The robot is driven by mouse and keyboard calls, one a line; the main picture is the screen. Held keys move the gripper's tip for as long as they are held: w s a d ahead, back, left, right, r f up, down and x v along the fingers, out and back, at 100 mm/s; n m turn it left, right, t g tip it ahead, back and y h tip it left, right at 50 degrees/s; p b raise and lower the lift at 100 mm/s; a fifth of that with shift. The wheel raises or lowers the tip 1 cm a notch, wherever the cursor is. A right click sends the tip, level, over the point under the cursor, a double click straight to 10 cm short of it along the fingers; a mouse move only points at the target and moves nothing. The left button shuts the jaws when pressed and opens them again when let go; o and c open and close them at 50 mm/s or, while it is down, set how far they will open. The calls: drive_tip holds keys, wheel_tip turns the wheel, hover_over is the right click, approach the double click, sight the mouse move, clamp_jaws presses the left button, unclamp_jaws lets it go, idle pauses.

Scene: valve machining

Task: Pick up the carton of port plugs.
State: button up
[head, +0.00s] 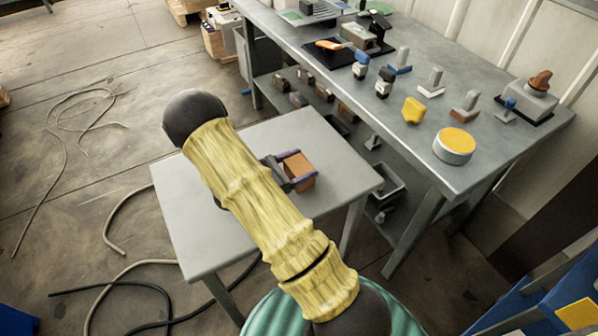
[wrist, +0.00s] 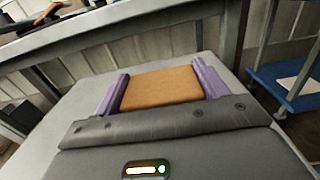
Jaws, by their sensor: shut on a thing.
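The carton of port plugs (head: 299,168) is a small orange-brown box at the small grey table, seen in the head view just right of my yellow-sleeved arm. It also shows in the wrist view (wrist: 161,86), between two purple finger pads. My gripper (head: 294,171) is shut on the carton, with one finger on each side of it. In the wrist view the gripper's grey body hides the near part of the carton. I cannot tell whether the carton touches the table top or is just above it.
The small grey table (head: 180,205) is otherwise bare. A long workbench (head: 480,85) stands behind it to the right, holding several valve parts, a yellow-topped round tin (head: 454,146) and a yellow piece (head: 413,110). Hoses (head: 125,225) lie on the floor at left.

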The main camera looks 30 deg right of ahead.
sight(299, 164)
drive_tip(key=shift+r, duration=0.1)
wheel_tip(299, 164, up, 10)
drive_tip(key=shift+f+p, duration=0.1)
drive_tip(key=shift+p, duration=0.9)
drive_tip(key=w+a+r+n+t+y+p, duration=0.35)
drive_tip(key=r+n+t+p, duration=0.4)
drive_tip(key=p, duration=0.85)
drive_tip(key=s+a+r+n+t+y+p, duration=0.2)
drive_tip(key=a+r+n+t+y+p, duration=0.2)
drive_tip(key=a+n+t+y+p, duration=0.5)
drive_tip(key=n+t+y+p, duration=0.1)
drive_tip(key=y+p, duration=0.4)
drive_tip(key=p, duration=0.7)
drive_tip(key=shift+a+r+p, duration=0.35)
drive_tip(key=shift+a, duration=0.05)
